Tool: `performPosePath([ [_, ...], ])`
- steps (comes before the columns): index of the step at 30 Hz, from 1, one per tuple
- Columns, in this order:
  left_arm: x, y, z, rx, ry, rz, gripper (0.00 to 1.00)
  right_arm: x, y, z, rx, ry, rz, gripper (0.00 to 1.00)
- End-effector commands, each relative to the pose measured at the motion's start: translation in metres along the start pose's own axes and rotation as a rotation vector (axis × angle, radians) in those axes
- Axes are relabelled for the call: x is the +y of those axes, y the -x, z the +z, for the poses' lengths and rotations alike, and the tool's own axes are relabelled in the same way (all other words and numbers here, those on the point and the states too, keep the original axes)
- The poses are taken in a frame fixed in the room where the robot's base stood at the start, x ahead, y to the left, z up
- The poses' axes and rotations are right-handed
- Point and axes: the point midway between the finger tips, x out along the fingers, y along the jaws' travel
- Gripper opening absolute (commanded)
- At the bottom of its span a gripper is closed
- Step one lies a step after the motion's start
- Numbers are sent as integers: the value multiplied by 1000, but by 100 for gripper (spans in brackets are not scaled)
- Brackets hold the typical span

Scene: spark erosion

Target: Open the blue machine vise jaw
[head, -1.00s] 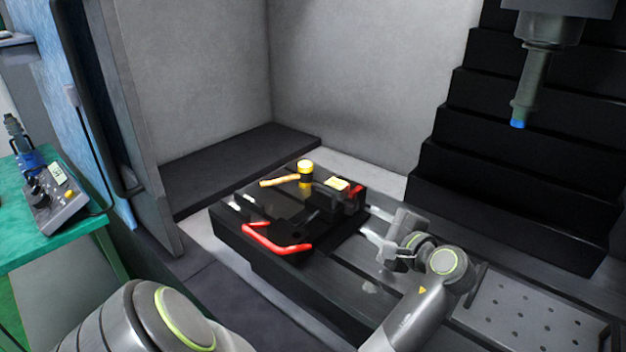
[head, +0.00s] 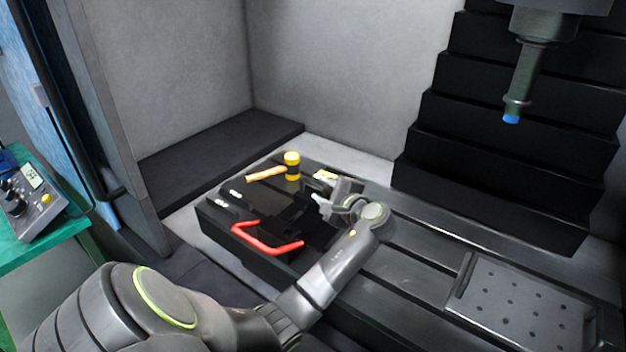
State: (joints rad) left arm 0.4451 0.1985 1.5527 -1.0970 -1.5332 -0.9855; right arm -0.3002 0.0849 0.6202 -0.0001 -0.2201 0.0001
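A dark, near-black vise (head: 288,212) with a red bent handle (head: 266,243) sits on the black slotted machine table (head: 420,235). No blue shows on it. My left gripper (head: 320,206) is above the right side of the vise, its fingers pointing left. I cannot tell whether the fingers touch the vise or are apart, and the gripper and wrist hide part of the vise's right end. My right gripper is out of view.
A perforated plate (head: 525,305) is at right. A blue-tipped spindle (head: 520,85) hangs at upper right. A control box (head: 30,203) stands on a green table at left.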

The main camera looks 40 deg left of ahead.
Motion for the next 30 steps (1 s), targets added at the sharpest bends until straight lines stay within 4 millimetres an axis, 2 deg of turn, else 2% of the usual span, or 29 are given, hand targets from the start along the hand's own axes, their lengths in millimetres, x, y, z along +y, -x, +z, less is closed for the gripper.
performPosePath([
  [3, -2, -23, 2, -3, -4, -1, 34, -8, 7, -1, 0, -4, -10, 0],
  [9, -1, -46, 0, -1, -2, -1, 34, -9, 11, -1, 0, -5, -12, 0],
  [20, 0, -53, -1, 1, 0, 0, 34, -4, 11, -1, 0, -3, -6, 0],
  [22, 0, -53, -1, 1, 0, 0, 29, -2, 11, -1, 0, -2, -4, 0],
  [28, 0, -53, 0, 1, 0, -1, 3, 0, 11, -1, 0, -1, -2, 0],
  [30, 0, -53, 0, 1, 0, -2, 0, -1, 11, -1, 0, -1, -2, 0],
])
